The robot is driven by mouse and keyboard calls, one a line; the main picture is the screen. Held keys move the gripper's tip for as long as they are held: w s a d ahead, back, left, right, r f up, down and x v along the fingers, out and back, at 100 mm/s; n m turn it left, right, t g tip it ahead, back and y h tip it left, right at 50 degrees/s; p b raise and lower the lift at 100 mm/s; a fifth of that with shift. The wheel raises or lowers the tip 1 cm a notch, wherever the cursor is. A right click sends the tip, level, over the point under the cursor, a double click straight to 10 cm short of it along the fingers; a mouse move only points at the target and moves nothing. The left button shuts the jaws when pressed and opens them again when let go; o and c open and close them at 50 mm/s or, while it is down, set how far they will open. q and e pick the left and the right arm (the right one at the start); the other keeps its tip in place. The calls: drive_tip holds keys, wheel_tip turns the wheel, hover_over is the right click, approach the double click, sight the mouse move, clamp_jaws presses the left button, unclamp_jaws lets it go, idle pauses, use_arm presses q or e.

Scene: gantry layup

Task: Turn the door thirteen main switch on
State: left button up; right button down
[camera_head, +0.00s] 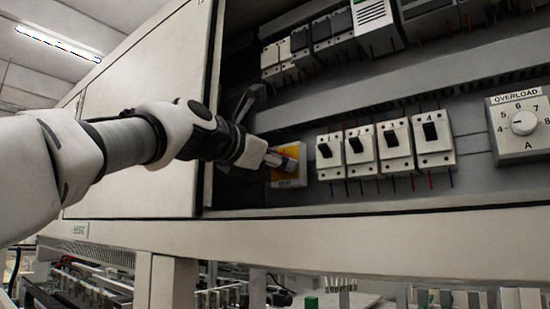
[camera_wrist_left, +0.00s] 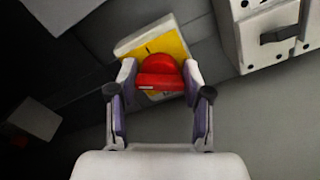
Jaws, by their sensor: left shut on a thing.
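The main switch is a yellow-faced box (camera_head: 289,179) low in the open cabinet, left of a row of breakers. Its red rotary handle (camera_wrist_left: 160,73) shows in the left wrist view, on the yellow plate (camera_wrist_left: 168,42). My left gripper (camera_head: 278,159) reaches it from the left. In the left wrist view the left gripper (camera_wrist_left: 160,88) has one finger on each side of the red handle and is shut on it. The fingers hide most of the handle in the head view. The handle's exact angle is hard to tell. My right gripper is in neither view.
Several numbered black-toggle breakers (camera_head: 360,150) stand just right of the switch. An overload dial box (camera_head: 522,125) is at the far right. An upper row of devices (camera_head: 330,32) sits above a grey duct. The cabinet door (camera_head: 140,110) is behind my left arm.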

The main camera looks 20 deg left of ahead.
use_arm(q)
drive_tip(key=m, duration=0.6)
drive_tip(key=shift+w+d+f, duration=0.1)
drive_tip(key=shift+f, duration=0.2)
drive_tip(key=m, duration=0.5)
drive_tip(key=shift+r, duration=0.1)
drive_tip(key=shift+m, duration=0.5)
drive_tip(key=shift+r, duration=0.15)
drive_tip(key=o, duration=1.2)
drive_tip(key=shift+c, duration=0.2)
drive_tip(key=shift+w+f, duration=0.2)
drive_tip(key=shift+w, duration=0.1)
drive_tip(key=shift+s, duration=0.1)
drive_tip(key=shift+s+r, duration=0.1)
drive_tip(key=shift+s, duration=0.05)
